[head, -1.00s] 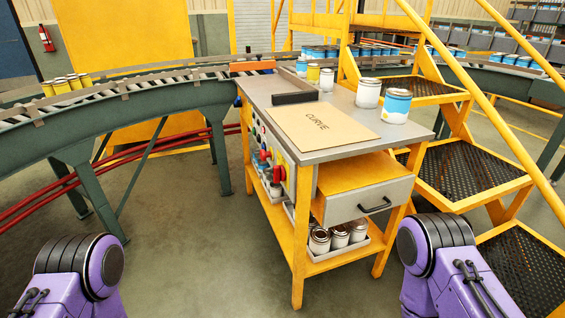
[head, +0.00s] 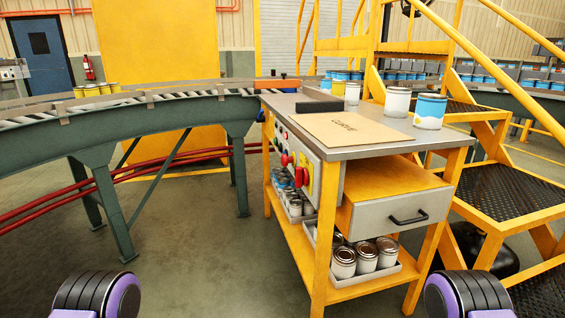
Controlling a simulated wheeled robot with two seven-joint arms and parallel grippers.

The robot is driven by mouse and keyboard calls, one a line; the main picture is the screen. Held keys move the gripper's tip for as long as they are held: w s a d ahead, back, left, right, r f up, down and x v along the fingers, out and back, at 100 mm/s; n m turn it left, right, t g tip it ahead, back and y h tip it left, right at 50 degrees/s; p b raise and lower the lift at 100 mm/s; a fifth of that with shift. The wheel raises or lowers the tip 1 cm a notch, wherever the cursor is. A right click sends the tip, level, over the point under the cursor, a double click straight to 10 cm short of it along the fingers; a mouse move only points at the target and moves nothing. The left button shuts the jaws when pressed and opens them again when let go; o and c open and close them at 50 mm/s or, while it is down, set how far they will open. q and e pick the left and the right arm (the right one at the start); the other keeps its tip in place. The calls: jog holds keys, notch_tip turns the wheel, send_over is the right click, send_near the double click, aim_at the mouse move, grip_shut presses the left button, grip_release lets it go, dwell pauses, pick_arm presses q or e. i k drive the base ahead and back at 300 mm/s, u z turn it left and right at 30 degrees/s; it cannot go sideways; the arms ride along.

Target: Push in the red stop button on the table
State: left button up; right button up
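The work table (head: 420,145) stands ahead, with a grey top and yellow frame. A control panel (head: 328,185) is on its left side. Small red parts (head: 285,160) and a larger red handle-like part (head: 300,178) on a yellow plate stick out from the panel. At this size I cannot tell which red part is the stop button. No red button shows on the tabletop. Both grippers are out of view; only purple and black parts of my arms show at the bottom left and bottom right, apart from the table.
A brown "CURVE" board (head: 350,129), a dark block (head: 318,106) and paint cans (head: 430,111) are on the tabletop. A drawer (head: 395,212) faces me. A roller conveyor (head: 120,118) curves at left; yellow stairs (head: 515,190) stand at right. Floor ahead-left is clear.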

aim_at(285, 160)
jog(key=z, duration=0.05)
jog(key=k, duration=0.65)
jog(key=u, duration=0.4)
jog(key=i, duration=1.3)
jog(key=u, duration=0.6)
